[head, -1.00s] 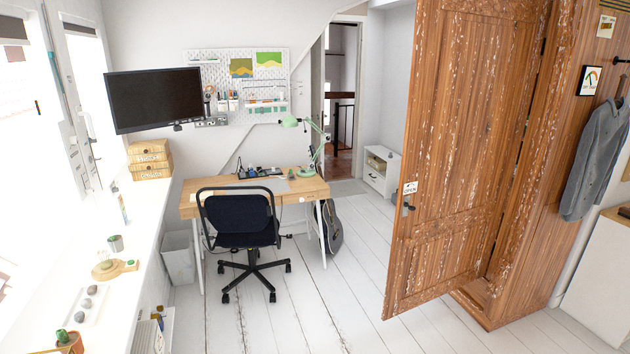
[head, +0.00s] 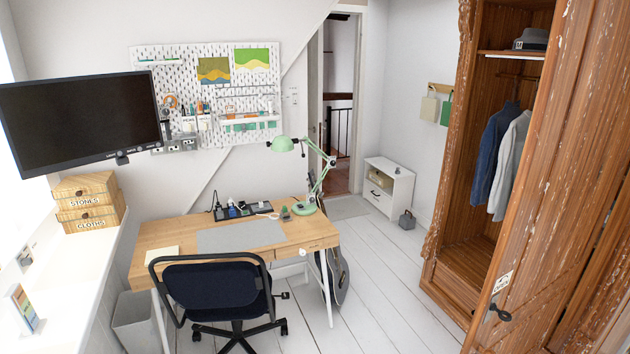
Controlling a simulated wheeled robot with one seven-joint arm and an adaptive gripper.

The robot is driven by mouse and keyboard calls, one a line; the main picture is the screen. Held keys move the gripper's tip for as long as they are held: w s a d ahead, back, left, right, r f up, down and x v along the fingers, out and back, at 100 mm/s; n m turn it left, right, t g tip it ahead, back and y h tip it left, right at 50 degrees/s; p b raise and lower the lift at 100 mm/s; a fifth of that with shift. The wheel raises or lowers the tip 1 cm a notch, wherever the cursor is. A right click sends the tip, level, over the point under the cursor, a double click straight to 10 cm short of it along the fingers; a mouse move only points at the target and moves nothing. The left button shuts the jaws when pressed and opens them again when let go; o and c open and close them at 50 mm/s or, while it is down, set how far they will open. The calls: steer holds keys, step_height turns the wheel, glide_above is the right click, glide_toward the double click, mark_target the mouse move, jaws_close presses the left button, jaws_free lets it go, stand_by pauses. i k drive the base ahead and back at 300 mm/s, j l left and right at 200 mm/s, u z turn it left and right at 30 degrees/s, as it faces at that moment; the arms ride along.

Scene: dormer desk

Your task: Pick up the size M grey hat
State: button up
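A grey hat (head: 531,39) with a darker band sits on the upper shelf (head: 510,54) inside the open wooden wardrobe (head: 447,150), at the top right of the head view. Its size label is too small to read. My gripper is not in view.
The wardrobe door (head: 540,190) stands open at the right, in front of part of the wardrobe. Dark blue and light grey clothes (head: 512,165) hang below the shelf. A desk (head: 165,237) and office chair (head: 215,290) stand left of centre. White floor (head: 390,270) between desk and wardrobe is clear.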

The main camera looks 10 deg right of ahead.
mark_target(533, 39)
steer(key=i+j+z, duration=0.1)
steer(key=i+z, duration=0.35)
steer(key=i+j+z, duration=0.25)
steer(key=i+z, duration=0.15)
steer(key=i+j+z, duration=0.7)
steer(key=z, duration=0.15)
steer(key=i+j+z, duration=0.2)
steer(key=j+z, duration=0.25)
steer(key=j, duration=0.2)
